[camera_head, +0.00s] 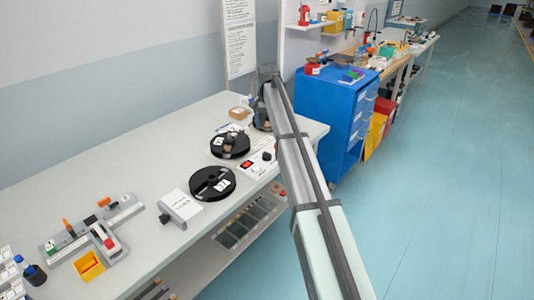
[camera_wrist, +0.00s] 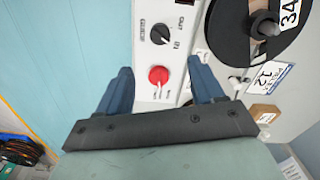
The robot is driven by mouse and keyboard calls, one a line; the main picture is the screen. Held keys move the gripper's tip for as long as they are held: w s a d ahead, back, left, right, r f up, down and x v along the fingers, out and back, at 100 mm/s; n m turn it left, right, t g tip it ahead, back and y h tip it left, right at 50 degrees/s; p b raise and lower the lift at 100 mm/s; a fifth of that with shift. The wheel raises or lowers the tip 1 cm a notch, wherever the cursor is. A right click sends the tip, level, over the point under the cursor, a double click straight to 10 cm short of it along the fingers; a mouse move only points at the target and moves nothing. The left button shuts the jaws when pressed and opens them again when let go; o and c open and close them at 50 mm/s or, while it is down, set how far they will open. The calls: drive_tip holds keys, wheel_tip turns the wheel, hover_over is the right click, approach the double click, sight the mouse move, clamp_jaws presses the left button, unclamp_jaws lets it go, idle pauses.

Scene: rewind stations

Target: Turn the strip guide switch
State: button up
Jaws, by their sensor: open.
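A black rotary knob (camera_wrist: 160,34) with a white pointer line sits on a white control panel (camera_wrist: 147,95) in the wrist view. Printed labels stand beside it; one seems to read OUT and another IN. I take it for the strip guide switch, though its name label is too small to read. A round red control (camera_wrist: 158,75) sits just below it. My gripper (camera_wrist: 159,68) is open and empty, its two blue fingers on either side of the red control in the picture. The black knob lies beyond the fingertips. The knob (camera_head: 266,157) also shows in the head view.
A black reel (camera_wrist: 228,35) is close to the right finger in the wrist view. In the head view, reels (camera_head: 212,184) and a white box (camera_head: 181,207) stand on the bench (camera_head: 130,174). A blue drawer cabinet (camera_head: 318,105) stands beyond the bench's right end.

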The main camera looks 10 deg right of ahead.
sight(267, 153)
wheel_tip(267, 153, down, 14)
drive_tip(key=shift+r, duration=0.2)
idle(0.4)
drive_tip(key=shift+c, duration=0.4)
drive_tip(key=c, duration=1)
drive_tip(key=shift+n, duration=0.4)
drive_tip(key=n, duration=0.5)
drive_tip(key=shift+n, duration=0.4)
drive_tip(key=n, duration=0.5)
drive_tip(key=shift+n, duration=0.3)
